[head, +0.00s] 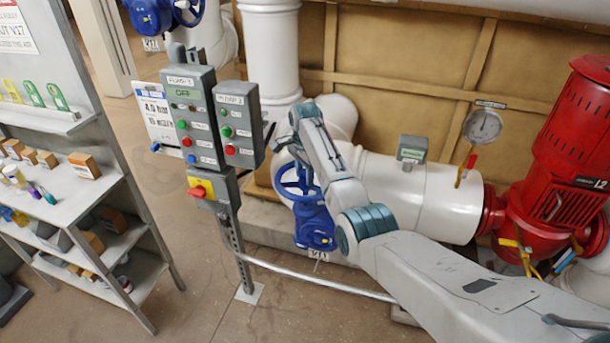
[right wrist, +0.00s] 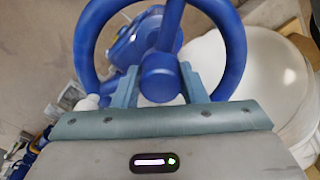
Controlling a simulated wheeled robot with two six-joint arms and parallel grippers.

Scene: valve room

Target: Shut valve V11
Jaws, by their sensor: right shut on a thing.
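A blue valve (head: 316,228) with a blue handwheel (head: 283,183) sits on the white piping, behind my right forearm. A small tag (head: 318,254) is below it, but its text is too small to read surely. In the right wrist view the handwheel (right wrist: 236,52) fills the top, with its hub (right wrist: 161,78) between the fingers of my right gripper (right wrist: 158,88). The right gripper is shut on the handwheel at its middle. In the head view the wrist hides part of the wheel and the fingertips. My left gripper is not in view.
A post with grey pump control boxes (head: 190,117) stands left of the valve. A metal rail (head: 312,283) runs low in front. A red pump (head: 568,145) and a gauge (head: 482,127) are at right. Shelves (head: 75,190) stand at left. Another blue valve (head: 160,14) is at the top.

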